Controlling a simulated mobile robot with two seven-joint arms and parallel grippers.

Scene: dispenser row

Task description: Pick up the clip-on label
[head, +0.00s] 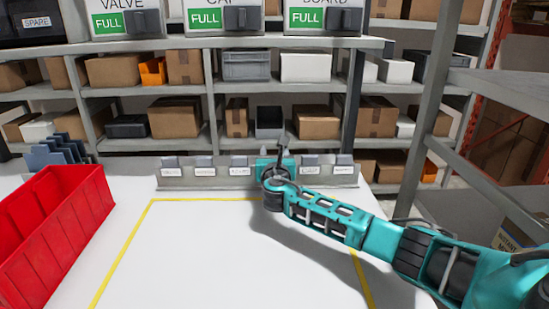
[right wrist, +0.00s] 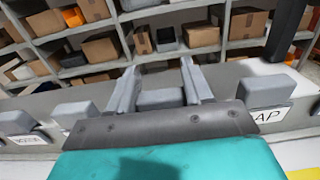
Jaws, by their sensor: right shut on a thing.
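My right gripper (head: 277,158) is at the middle of a grey label rail (head: 225,182) at the back of the white table. In the right wrist view its two grey fingers (right wrist: 160,88) are shut on the grey clip of a clip-on label (right wrist: 160,98). The face of this label is hidden behind the gripper body. The clip is in line with the others, and I cannot tell whether it is off the rail. Other clip-on labels (head: 204,166) stand on both sides; one at the right ends in "AP" (right wrist: 268,116). My left gripper is not in view.
A red bin (head: 55,235) stands at the left of the table, with dark blue-grey plates (head: 55,155) behind it. A yellow outline (head: 125,250) encloses clear white tabletop. Shelves (head: 130,90) with boxes and dispensers marked FULL stand behind. A grey post rises at the right.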

